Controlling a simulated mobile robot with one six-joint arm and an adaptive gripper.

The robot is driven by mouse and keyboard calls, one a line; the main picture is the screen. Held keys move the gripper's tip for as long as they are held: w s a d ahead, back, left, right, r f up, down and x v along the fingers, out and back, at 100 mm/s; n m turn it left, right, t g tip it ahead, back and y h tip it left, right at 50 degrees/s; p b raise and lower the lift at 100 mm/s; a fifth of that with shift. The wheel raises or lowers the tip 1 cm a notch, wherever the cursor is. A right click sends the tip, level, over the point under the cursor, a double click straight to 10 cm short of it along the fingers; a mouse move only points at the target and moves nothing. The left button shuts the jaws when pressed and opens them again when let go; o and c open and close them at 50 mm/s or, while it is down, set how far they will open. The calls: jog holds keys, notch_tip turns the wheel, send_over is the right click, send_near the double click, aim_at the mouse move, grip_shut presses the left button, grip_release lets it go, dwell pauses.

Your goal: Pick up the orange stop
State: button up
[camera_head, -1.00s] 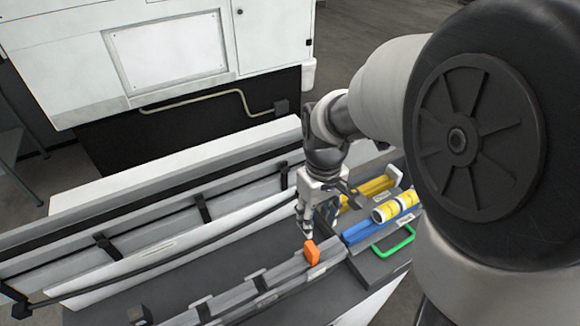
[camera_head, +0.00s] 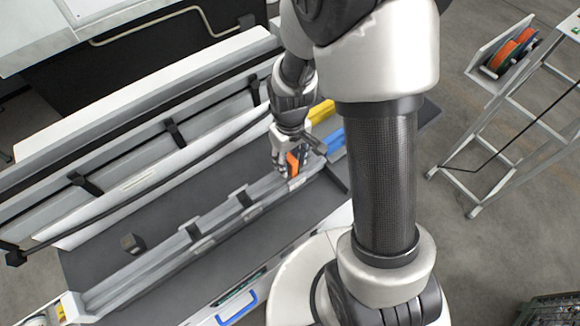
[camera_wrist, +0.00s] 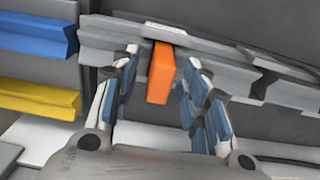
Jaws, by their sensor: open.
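The orange stop (camera_head: 293,164) is a small block seated on the grey metal rail (camera_head: 216,230), near the rail's right end. In the wrist view the orange stop (camera_wrist: 161,73) stands out from the rail (camera_wrist: 215,62) between the two fingers. My gripper (camera_head: 287,172) is at the stop in the head view, partly covering it. In the wrist view my gripper (camera_wrist: 160,88) is open, with blue-padded fingers on both sides of the stop. A gap shows on each side, narrower on the right, and the fingers do not visibly touch it.
A blue bar (camera_wrist: 38,36) and a yellow bar (camera_wrist: 38,98) lie left of the gripper in the wrist view. A long white trough wall (camera_head: 150,190) runs behind the rail. A small dark block (camera_head: 132,243) sits on the dark bed. A rack (camera_head: 510,90) stands right.

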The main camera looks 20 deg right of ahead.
jog(key=shift+s, duration=0.1)
jog(key=shift+c, duration=0.2)
grip_shut()
dwell(0.5)
